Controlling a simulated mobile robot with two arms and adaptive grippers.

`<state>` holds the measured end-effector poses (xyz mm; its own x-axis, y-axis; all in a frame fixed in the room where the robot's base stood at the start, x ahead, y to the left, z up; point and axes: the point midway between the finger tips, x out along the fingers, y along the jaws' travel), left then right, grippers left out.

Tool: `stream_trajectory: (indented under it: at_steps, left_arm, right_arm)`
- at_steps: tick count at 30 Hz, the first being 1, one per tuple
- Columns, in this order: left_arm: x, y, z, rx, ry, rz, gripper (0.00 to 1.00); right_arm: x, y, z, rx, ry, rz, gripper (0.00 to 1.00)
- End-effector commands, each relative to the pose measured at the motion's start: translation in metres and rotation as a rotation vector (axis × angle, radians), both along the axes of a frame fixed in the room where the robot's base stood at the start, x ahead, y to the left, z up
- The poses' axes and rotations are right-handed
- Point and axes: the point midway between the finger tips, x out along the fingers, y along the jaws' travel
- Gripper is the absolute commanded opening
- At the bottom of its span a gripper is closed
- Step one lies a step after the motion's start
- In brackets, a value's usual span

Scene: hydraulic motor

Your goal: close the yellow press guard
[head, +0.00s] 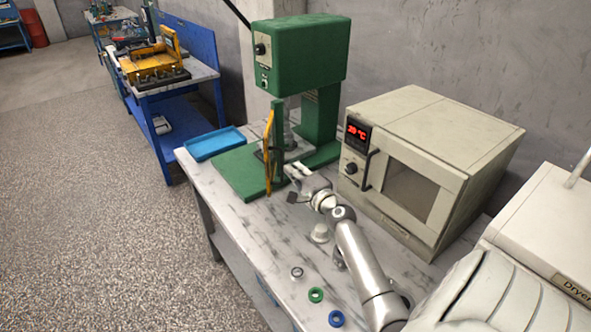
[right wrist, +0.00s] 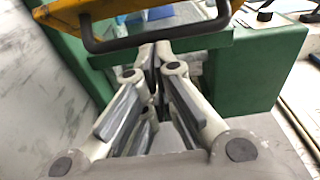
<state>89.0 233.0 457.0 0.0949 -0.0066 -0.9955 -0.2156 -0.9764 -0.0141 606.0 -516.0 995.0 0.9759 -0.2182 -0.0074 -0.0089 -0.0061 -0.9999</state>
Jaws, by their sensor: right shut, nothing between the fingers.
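The yellow press guard (head: 268,150) stands at the front left of the green press (head: 298,65), seen nearly edge-on in the head view. In the right wrist view, the yellow guard (right wrist: 85,20) spans the top of the picture, with a dark bar handle (right wrist: 150,42) on it. My right gripper (head: 290,180) is shut and empty, with its fingertips close to the press's front post. In the right wrist view its fingertips (right wrist: 155,50) point at the handle area; whether they touch it I cannot tell. My left gripper is not in view.
A beige oven (head: 425,165) with a red display stands right of the press. A blue tray (head: 214,143) lies at the table's left. A green ring (head: 316,295), a blue ring (head: 336,318) and a small metal part (head: 297,272) lie on the front of the marble table.

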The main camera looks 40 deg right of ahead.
Motion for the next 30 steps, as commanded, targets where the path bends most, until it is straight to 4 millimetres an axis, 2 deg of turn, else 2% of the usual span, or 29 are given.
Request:
stream_trajectory:
  at_steps: [8, 30]
  left_arm:
    - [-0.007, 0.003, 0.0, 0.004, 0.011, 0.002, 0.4]
    - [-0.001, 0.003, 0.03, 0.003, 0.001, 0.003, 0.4]
  right_arm:
    - [0.0, 0.0, 0.0, 0.001, 0.001, -0.002, 0.0]
    - [0.013, 0.024, 0.001, 0.006, 0.0, -0.136, 0.0]
